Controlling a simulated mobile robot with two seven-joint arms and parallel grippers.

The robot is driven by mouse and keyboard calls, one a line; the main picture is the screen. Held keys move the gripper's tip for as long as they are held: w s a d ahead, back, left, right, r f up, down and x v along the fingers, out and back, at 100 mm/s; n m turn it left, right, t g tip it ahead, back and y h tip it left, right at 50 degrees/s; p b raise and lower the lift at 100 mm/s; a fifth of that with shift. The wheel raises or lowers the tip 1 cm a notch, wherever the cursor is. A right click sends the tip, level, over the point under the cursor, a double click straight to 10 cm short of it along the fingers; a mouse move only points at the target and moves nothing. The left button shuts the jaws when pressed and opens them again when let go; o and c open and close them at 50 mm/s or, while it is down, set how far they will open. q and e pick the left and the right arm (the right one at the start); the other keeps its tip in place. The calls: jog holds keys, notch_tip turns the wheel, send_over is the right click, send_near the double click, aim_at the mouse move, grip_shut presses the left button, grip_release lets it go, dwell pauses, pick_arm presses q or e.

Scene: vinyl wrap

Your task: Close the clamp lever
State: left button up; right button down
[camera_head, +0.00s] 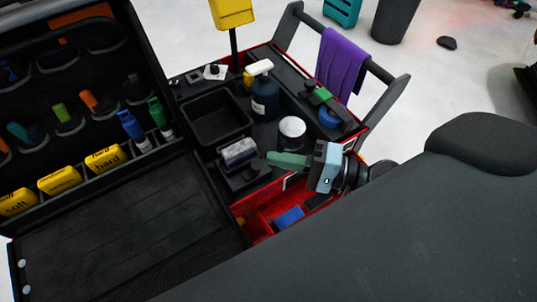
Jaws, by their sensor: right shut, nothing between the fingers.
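My right gripper (271,159) reaches in from the right over the tool cart. Its greenish fingers are shut with nothing between them and point left. The fingertips are close to a black holder (246,178) with a grey cylinder (239,152) lying across it. I cannot tell whether they touch it. I cannot make out a clamp lever clearly; it may be part of this black holder or hidden by the gripper. My left gripper is not in view.
The cart top holds a black bin (216,121), a dark spray bottle (264,95) and a white-lidded jar (292,133). An open red drawer (262,226) lies below the gripper. A purple cloth (342,62) hangs on the cart handle. An open tool case (110,235) stands left.

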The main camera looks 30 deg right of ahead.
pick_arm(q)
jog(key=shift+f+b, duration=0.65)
pick_arm(e)
jog(key=v, duration=0.5)
